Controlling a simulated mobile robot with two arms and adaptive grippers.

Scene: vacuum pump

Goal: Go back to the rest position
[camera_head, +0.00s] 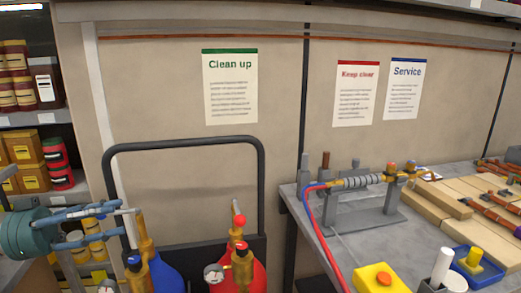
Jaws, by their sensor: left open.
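My left gripper (124,221) comes in from the left edge at the lower left. Its two blue-grey fingers point right and stand apart, with nothing seen between them. It shows in front of the shelves and close to the brass valve (144,238) of a blue cylinder (165,275); whether it touches the valve I cannot tell. My right gripper is not in view.
A red cylinder (250,277) with a gauge stands beside the blue one, before a dark trolley frame (185,145). A grey workbench (335,245) at right carries a hose fixture (365,205), wooden blocks and a yellow box (380,280). Stocked shelves (35,118) stand at left.

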